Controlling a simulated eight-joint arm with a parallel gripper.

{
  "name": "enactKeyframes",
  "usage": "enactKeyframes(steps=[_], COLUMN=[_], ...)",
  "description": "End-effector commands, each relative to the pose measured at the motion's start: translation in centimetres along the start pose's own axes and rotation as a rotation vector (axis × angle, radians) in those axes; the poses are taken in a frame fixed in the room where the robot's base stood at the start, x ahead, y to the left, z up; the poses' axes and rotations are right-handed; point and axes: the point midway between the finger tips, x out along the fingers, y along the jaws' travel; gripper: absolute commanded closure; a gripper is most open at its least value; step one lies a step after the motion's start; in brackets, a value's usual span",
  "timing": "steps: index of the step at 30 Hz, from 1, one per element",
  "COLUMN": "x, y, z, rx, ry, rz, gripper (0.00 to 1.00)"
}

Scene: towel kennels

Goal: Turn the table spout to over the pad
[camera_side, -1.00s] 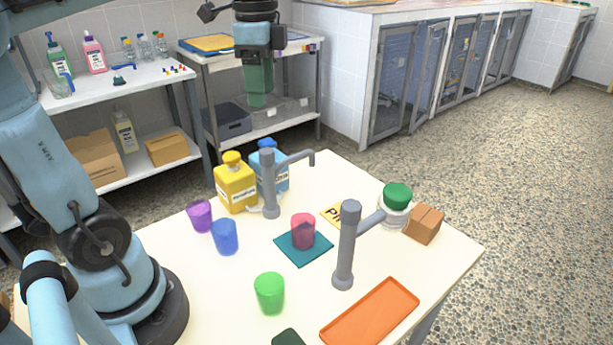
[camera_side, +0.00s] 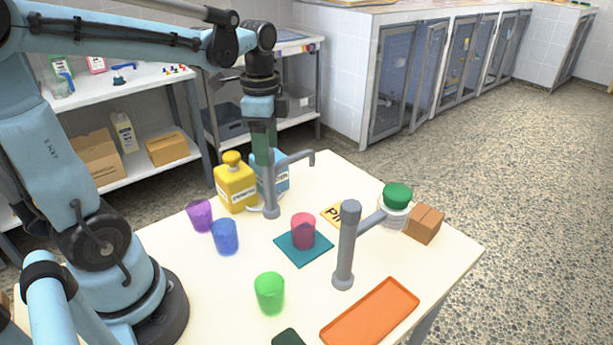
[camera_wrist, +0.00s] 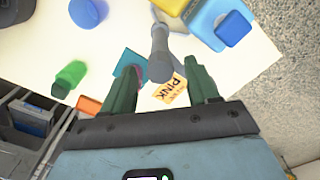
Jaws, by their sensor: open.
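The rear grey spout (camera_side: 269,196) stands on the white table, its arm pointing right and ending in a bent tip. It also shows in the wrist view (camera_wrist: 160,55). The teal pad (camera_side: 290,254) lies in front of it with a pink cup (camera_side: 303,232) on it; the wrist view shows a corner of the pad (camera_wrist: 126,62). The spout's tip is behind the pad, not over it. My gripper (camera_side: 265,160) is at the top of the rear spout, partly hiding it. In the wrist view its green fingers (camera_wrist: 160,72) are spread, with the spout between them.
A second grey spout (camera_side: 345,255) stands in front, its arm reaching toward a green-lidded jar (camera_side: 396,204). Yellow (camera_side: 236,190) and blue bottles stand close behind the rear spout. Purple, blue and green cups, a PINK card (camera_side: 331,212), a brown box (camera_side: 425,224) and an orange tray (camera_side: 370,313) surround the pad.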

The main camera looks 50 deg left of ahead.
Motion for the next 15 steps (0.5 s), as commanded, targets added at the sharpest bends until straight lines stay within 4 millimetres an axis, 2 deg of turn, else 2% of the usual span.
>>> enactKeyframes(steps=[6, 15], x=[1.24, 1.37], y=[0.00, 0.01], z=[0.00, 0.01], rx=[0.000, 0.000], ry=[0.000, 0.000], rz=[0.000, 0.000], gripper=[0.41, 0.41])
